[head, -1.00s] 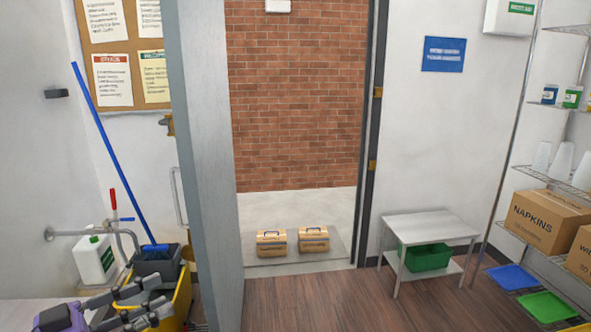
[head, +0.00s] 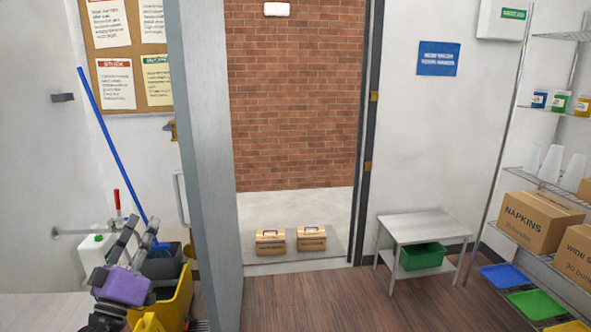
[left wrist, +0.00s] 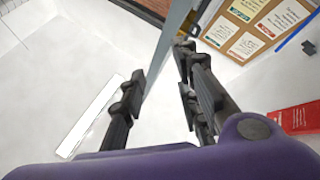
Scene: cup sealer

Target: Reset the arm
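My left gripper (head: 141,232) is at the lower left of the head view, its purple body below and its dark fingers pointing up. It is in front of the mop bucket area and left of the open door. In the left wrist view the fingers of the left gripper (left wrist: 160,70) stand apart with nothing between them, so it is open and empty. My right gripper is not in view.
The grey door (head: 205,180) stands open beside my left arm. A yellow mop bucket (head: 178,300) with a blue-handled mop (head: 110,150) is close behind the gripper. Two boxes (head: 271,243) lie beyond the doorway. A small table (head: 425,226) and shelves stand right. The wooden floor is clear.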

